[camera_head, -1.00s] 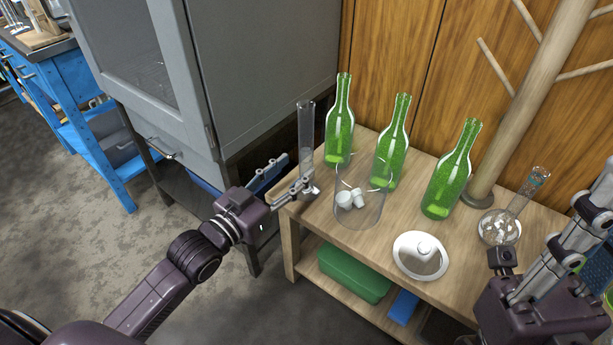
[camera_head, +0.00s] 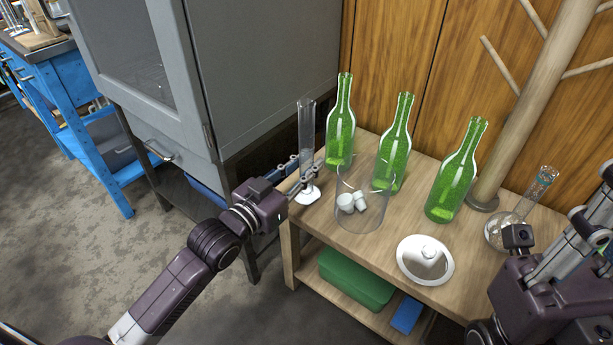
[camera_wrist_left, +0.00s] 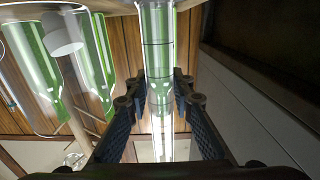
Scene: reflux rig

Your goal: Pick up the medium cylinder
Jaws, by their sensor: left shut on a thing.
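The medium cylinder (camera_head: 306,135) is a tall, clear glass cylinder with a white foot. It stands upright at the left end of the wooden table (camera_head: 378,253). My left gripper (camera_head: 305,170) is shut on its lower part, with a finger on each side. In the left wrist view, the cylinder (camera_wrist_left: 158,60) runs between the two fingers (camera_wrist_left: 160,88), and green bottles show through the glass. I cannot tell whether its foot still touches the table. My right gripper is partly in view at the right edge; its fingertips are not clear.
A wide clear beaker (camera_head: 362,218) with white pieces stands just right of the cylinder. Several green bottles, such as this one (camera_head: 341,130), stand behind. A white round lid (camera_head: 425,260) and a glass flask (camera_head: 497,230) are farther right. A grey cabinet (camera_head: 260,75) stands left.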

